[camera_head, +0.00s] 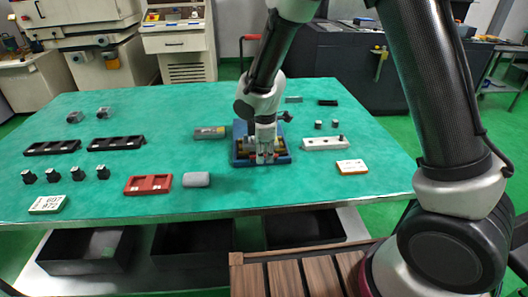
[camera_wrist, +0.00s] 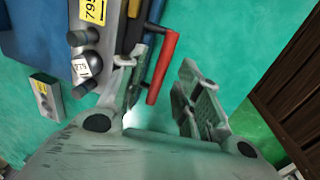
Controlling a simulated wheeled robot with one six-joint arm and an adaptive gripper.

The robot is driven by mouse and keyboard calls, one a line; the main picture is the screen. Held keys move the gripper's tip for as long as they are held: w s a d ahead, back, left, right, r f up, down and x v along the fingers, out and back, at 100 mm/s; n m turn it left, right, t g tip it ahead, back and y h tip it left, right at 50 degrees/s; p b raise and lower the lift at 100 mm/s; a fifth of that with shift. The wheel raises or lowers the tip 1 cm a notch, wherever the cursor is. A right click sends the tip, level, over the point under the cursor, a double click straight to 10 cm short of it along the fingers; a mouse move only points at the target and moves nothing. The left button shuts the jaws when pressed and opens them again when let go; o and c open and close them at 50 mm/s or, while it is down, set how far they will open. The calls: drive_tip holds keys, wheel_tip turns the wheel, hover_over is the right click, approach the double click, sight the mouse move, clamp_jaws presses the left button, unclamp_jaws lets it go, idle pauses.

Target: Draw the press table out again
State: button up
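The press is most likely the blue-based fixture (camera_head: 240,159) with yellowish and grey parts, at the middle of the green table in the head view. My gripper (camera_head: 264,158) points down over its front side and hides much of it. In the wrist view a red bar-shaped handle (camera_wrist: 163,68) reaches into the gap between the fingers of my gripper (camera_wrist: 160,98), closer to the left finger. The fingers stand apart, open, with nothing clamped. Whether the left finger touches the handle I cannot tell.
A white block with knobs (camera_head: 325,143) and a white-orange box (camera_head: 351,167) lie right of the fixture. A grey cylinder (camera_head: 196,180), red tray (camera_head: 148,184) and black trays (camera_head: 117,143) lie left. Wooden slats (camera_head: 303,277) stand before the table's front edge.

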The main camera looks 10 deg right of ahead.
wheel_tip(320, 180, up, 12)
drive_tip(key=s, duration=0.2)
drive_tip(key=shift+s+f, duration=0.15)
drive_tip(key=shift+f, duration=0.05)
drive_tip(key=s+d+r+m, duration=0.4)
drive_tip(key=s+d+m, duration=0.2)
drive_tip(key=d, duration=0.3)
drive_tip(key=s+d+r+m+t, duration=0.1)
drive_tip(key=s+d+r+m, duration=0.4)
drive_tip(key=s+d, duration=0.3)
drive_tip(key=s+d+r+m+t, duration=0.1)
drive_tip(key=s+d+r+m, duration=0.3)
drive_tip(key=s+d+m, duration=0.3)
drive_tip(key=s+d, duration=0.1)
drive_tip(key=d, duration=0.4)
drive_tip(key=shift+r, duration=0.25)
drive_tip(key=shift+s, duration=0.1)
